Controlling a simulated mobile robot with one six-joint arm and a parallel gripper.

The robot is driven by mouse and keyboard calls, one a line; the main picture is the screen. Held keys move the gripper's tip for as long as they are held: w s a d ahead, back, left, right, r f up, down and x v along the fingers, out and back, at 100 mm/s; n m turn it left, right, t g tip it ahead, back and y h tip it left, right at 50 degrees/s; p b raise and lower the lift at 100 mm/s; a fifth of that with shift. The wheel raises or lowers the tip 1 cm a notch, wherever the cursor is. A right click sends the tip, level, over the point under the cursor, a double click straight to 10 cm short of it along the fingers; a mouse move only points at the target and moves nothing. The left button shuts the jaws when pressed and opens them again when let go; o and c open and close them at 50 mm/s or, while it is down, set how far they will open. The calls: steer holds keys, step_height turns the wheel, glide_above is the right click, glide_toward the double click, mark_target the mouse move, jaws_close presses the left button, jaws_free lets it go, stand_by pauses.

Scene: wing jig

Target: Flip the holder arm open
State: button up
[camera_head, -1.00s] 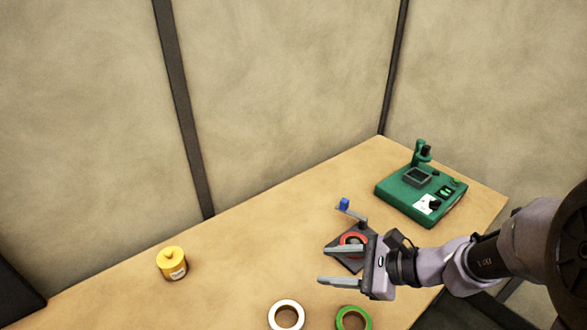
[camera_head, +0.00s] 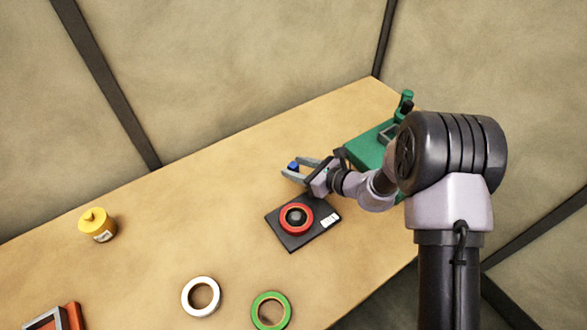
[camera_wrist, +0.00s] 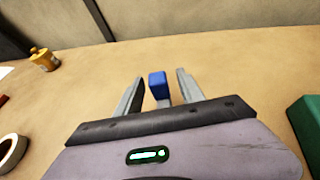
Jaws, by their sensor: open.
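The blue tip of the holder arm (camera_head: 293,166) shows beyond the base's far edge. The rest of that arm is mostly hidden behind my gripper (camera_head: 291,165). In the wrist view the blue tip (camera_wrist: 157,85) stands between the two fingers of my gripper (camera_wrist: 159,91). The jaws are open, with a visible gap on each side of the tip. A short grey piece shows under the tip.
A green device (camera_head: 368,148) stands at the right, partly behind my arm. A white tape roll (camera_head: 187,297) and a green tape roll (camera_head: 259,315) lie near the front. A yellow pot (camera_head: 94,222) stands at left.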

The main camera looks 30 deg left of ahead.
steer(key=shift+s+a+f, duration=0.1)
steer(key=shift+s+a, duration=0.2)
steer(key=shift+a, duration=0.45)
steer(key=shift+w+d, duration=0.1)
steer(key=shift+w, duration=0.15)
jaws_close()
stand_by(0.6)
